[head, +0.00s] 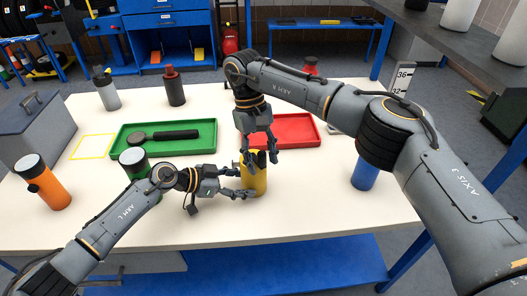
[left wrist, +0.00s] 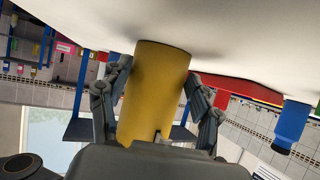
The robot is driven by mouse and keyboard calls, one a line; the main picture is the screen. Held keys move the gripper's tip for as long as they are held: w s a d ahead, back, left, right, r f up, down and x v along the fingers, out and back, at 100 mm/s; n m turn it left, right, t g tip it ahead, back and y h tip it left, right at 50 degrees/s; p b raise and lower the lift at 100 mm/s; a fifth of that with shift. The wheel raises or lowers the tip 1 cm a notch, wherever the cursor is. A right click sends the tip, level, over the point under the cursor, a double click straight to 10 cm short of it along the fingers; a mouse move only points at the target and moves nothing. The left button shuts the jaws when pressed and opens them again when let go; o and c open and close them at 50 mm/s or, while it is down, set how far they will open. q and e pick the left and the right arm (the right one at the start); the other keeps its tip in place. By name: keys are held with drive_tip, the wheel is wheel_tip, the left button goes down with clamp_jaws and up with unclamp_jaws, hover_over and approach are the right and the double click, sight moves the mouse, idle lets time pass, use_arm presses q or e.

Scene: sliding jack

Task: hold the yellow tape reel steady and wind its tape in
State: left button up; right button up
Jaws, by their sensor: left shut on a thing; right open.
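The yellow tape reel (head: 257,180) is a yellow cylinder standing upright on the white table (head: 330,215). My left gripper (head: 247,184) reaches it from the left, with its fingers at the reel's side. In the left wrist view the yellow reel (left wrist: 155,90) lies between the fingers of my left gripper (left wrist: 157,95), one on each side. My right gripper (head: 261,160) points down from above, with its open fingers around the dark top of the reel. The fingers partly hide that top, and no tape can be made out.
A green tray (head: 205,150) with a dark tool (head: 175,135) and a red tray (head: 313,138) lie behind the reel. A blue cylinder (head: 364,175) stands to the right, an orange bottle (head: 45,185) at the far left. The table's front is clear.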

sight(261, 153)
drive_tip(key=shift+r, duration=3.5)
